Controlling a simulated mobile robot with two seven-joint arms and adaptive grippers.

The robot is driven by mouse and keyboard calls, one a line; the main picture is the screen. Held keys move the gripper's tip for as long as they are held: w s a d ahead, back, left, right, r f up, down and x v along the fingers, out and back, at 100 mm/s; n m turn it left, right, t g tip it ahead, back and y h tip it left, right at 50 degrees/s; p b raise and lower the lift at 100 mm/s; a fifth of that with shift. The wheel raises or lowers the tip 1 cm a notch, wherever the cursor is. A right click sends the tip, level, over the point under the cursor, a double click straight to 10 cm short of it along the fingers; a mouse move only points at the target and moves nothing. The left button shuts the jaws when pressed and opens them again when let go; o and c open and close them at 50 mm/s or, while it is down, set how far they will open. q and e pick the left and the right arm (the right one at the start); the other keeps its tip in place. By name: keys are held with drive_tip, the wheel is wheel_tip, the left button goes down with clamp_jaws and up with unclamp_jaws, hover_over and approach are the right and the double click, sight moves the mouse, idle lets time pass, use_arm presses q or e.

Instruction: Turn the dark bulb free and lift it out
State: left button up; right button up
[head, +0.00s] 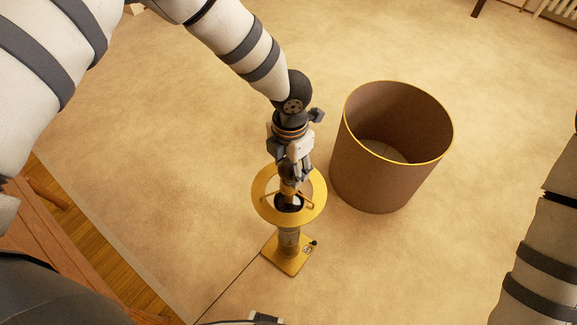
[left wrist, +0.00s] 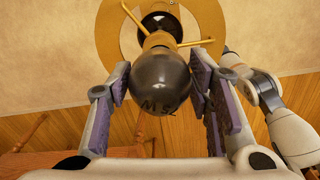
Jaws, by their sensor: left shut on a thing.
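A brass lamp stands on a square base (head: 289,254), with a flat gold ring (head: 263,208) around its top. The ring also shows in the left wrist view (left wrist: 107,30). My left gripper (head: 290,177) is above the ring, pointing down. In the left wrist view its purple-padded fingers (left wrist: 160,88) are shut on the dark round bulb (left wrist: 158,82). Faint letters mark the bulb's glass, and its brass cap (left wrist: 158,40) points toward the dark socket (left wrist: 160,20). I cannot tell whether cap and socket touch. My right gripper is out of view.
A brown bin (head: 365,175) with a gold rim stands open and close to the lamp's right. A thin cord runs from the lamp base toward the bottom left. A wooden desk (head: 55,240) is at the lower left. The carpet beyond the bin is clear.

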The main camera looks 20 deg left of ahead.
use_arm(q)
drive_tip(key=shift+f, duration=0.1)
idle(0.3)
drive_tip(key=o, duration=0.9)
drive_tip(key=shift+o, duration=0.2)
wheel_tip(320, 180, up, 12)
drive_tip(key=shift+r, duration=0.1)
drive_tip(key=s+a+f+m+t+y, duration=0.1)
drive_tip(key=s+a+f+m, duration=0.5)
drive_tip(key=s+f+m, duration=0.3)
drive_tip(key=s+a+f+m+y, duration=0.1)
drive_tip(key=s+a+f+m, duration=0.5)
drive_tip(key=m, duration=0.5)
drive_tip(key=s+f+m+g+h, duration=0.1)
drive_tip(key=s+m+g+h, duration=0.1)
drive_tip(key=s+m, duration=0.7)
drive_tip(key=s+g, duration=0.1)
drive_tip(key=s, duration=0.6)
drive_tip(key=shift+s+d+m, duration=0.15)
drive_tip(key=shift+d+m, duration=0.15)
drive_tip(key=shift+d, duration=0.05)
